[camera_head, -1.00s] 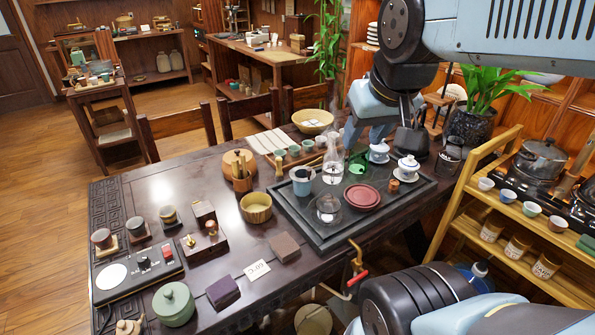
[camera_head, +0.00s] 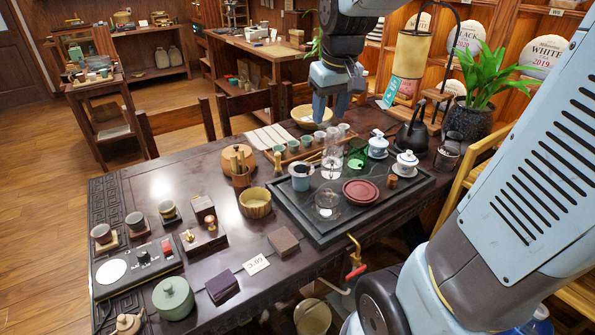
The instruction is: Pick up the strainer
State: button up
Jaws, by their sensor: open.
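My gripper (camera_head: 329,112) hangs pointing down over the back part of the tea table, above the glass pitcher (camera_head: 333,164). Its jaws are open with nothing visible between them. A small, clear round piece with a thin rim (camera_head: 327,206) sits on the dark tea tray (camera_head: 333,236), left of the red-brown dish (camera_head: 361,192). It may be the strainer, but it is too small to be sure. A grey-blue cup (camera_head: 300,178) with a dark top stands behind it. My gripper is well above and behind these pieces, touching none of them.
Lidded white-blue cups (camera_head: 377,148) stand at the tray's right, near a dark kettle (camera_head: 411,136). A row of small cups (camera_head: 306,142) and a wide bowl (camera_head: 307,116) are behind. A yellow-brown bowl (camera_head: 256,203) is left. The table's left middle is clear.

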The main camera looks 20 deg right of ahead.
aim_at(308, 164)
jog(key=w+f+n+g, duration=0.2)
jog(key=w+f+g, duration=0.1)
jog(key=w+f, duration=0.9)
jog(key=f, duration=0.4)
jog(key=w+f, duration=0.1)
jog(key=f, duration=0.8)
jog(key=shift+w, duration=0.4)
jog(key=shift+c, duration=0.4)
grip_shut()
